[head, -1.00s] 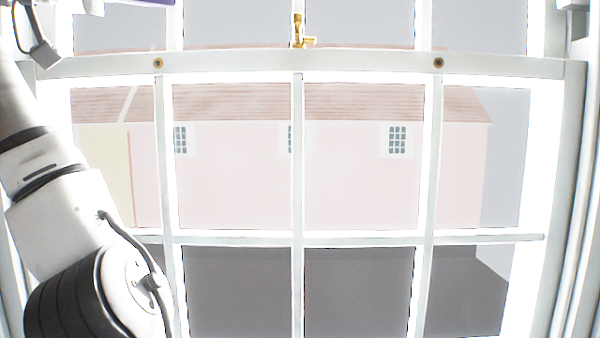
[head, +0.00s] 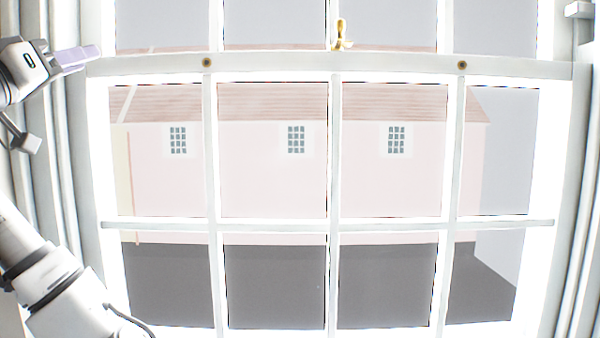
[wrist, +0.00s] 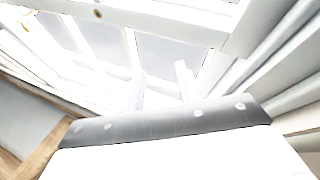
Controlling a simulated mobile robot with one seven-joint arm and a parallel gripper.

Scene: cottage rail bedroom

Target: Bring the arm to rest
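My gripper (head: 76,58) is at the upper left of the head view, its pale purple fingers pointing right, in front of the left side of the window frame. In the wrist view my gripper (wrist: 162,88) shows two pale fingertips standing apart with nothing visible between them, so it is open and empty. My arm's white links run along the left edge of the head view. The middle of the arm is out of the picture.
A white sash window (head: 334,150) with a brass catch (head: 342,36) fills the head view, with a pink building outside. In the wrist view the window frame (wrist: 130,50) is near the fingers; whether they touch cannot be told. A wooden edge (wrist: 40,150) shows at lower left.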

